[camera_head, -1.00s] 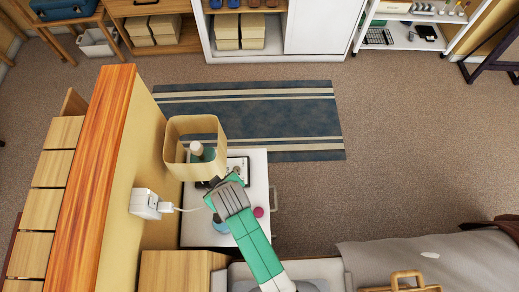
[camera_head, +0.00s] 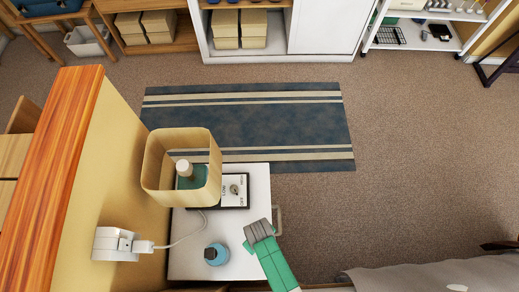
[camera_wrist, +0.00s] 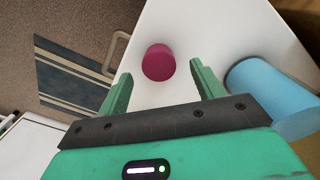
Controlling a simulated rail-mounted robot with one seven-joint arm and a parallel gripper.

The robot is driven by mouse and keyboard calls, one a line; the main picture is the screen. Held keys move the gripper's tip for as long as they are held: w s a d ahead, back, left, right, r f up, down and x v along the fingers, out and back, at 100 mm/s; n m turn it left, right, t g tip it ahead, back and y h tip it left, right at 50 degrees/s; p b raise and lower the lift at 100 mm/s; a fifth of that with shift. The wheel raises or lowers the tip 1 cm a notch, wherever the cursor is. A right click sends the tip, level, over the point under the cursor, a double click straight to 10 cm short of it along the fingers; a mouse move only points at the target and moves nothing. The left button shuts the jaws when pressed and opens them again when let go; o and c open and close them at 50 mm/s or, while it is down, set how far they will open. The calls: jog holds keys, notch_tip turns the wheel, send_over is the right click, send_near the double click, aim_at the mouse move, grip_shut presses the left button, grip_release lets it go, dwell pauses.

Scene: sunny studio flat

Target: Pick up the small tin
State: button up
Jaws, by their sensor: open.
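A small magenta tin (camera_wrist: 158,62) stands on the white cabinet top (camera_wrist: 190,30) in the wrist view. My gripper (camera_wrist: 161,82) is open, and its two green fingers point toward the tin from either side of the picture. The tin appears just beyond the fingertips, with nothing held between them. In the head view my gripper (camera_head: 258,232) is over the right edge of the white cabinet top (camera_head: 245,268). The tin does not show there and seems hidden under the gripper.
A cabinet handle (camera_head: 278,220) sticks out at the right.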

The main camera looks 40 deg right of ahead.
notch_tip(320, 180, down, 4)
jog(key=shift+d+b, duration=0.1)
jog(key=shift+b, duration=0.45)
jog(key=c, duration=1.1)
jog(key=shift+o, duration=0.2)
jog(key=shift+r, duration=0.15)
jog(key=shift+r, duration=0.25)
notch_tip(320, 180, up, 3)
jog(key=shift+s+r+p, duration=0.15)
jog(key=shift+p, duration=0.85)
jog(key=s+a+p, duration=0.1)
jog(key=s+a, duration=0.3)
jog(key=s, duration=0.2)
jog(key=s+a+r+p, duration=0.1)
jog(key=s+a, duration=0.3)
jog(key=s, duration=0.3)
jog(key=shift+s, duration=0.2)
